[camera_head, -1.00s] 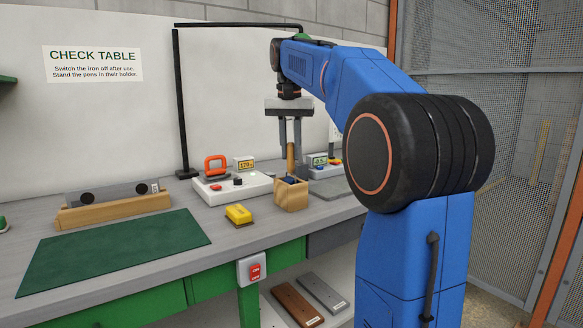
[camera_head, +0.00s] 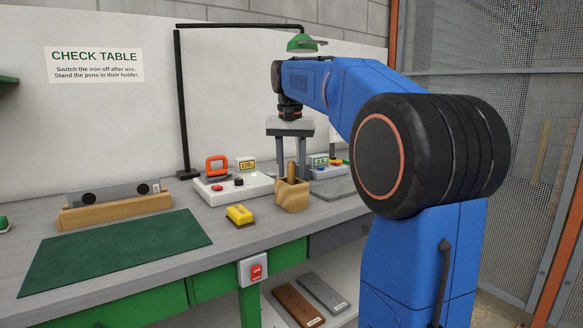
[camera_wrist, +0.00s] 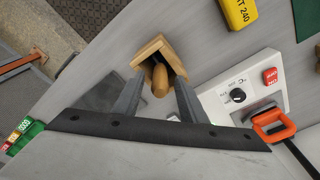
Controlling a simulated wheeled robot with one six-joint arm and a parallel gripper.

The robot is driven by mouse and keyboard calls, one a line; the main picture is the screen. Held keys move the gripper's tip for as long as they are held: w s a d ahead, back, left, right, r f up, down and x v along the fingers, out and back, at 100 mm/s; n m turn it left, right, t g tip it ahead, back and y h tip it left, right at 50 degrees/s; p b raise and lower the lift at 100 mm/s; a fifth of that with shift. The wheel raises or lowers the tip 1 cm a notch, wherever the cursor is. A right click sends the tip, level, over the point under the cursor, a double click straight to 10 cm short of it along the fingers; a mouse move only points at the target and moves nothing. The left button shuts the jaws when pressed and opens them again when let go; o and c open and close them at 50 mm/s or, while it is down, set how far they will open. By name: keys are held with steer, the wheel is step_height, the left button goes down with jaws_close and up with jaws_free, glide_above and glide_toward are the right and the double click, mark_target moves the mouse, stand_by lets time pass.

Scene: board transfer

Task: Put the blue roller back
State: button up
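A tool with a wooden handle (camera_head: 292,172) stands in the small wooden box (camera_head: 291,198) on the bench, handle up and slightly tilted. No blue shows on it now; its lower part is hidden inside the box, so I cannot confirm it is the blue roller. In the wrist view the rounded handle (camera_wrist: 160,80) rises from the open box (camera_wrist: 152,48). My gripper (camera_head: 291,170) is open above the box, with one finger on each side of the handle and gaps between.
A yellow block (camera_head: 239,215) lies in front. A green mat (camera_head: 115,250) and a wooden stand (camera_head: 115,210) lie further left.

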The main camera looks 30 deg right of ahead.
steer(key=shift+r, duration=0.15)
step_height(320, 180, up, 12)
steer(key=s+a, duration=0.1)
stand_by(0.6)
steer(key=s+a+f+n+t, duration=0.1)
steer(key=s+a+f+n, duration=0.2)
steer(key=s+f, duration=0.6)
steer(key=s+a+f+n+t, duration=0.1)
steer(key=s+a+f, duration=0.6)
steer(key=f, duration=0.9)
steer(key=s+a+f+n+t+y, duration=0.1)
steer(key=s+a+f+n, duration=0.3)
steer(key=s+f, duration=0.9)
steer(key=shift+a+f+n+t, duration=0.25)
steer(key=shift+a+n+t, duration=0.05)
steer(key=shift+a+t, duration=0.1)
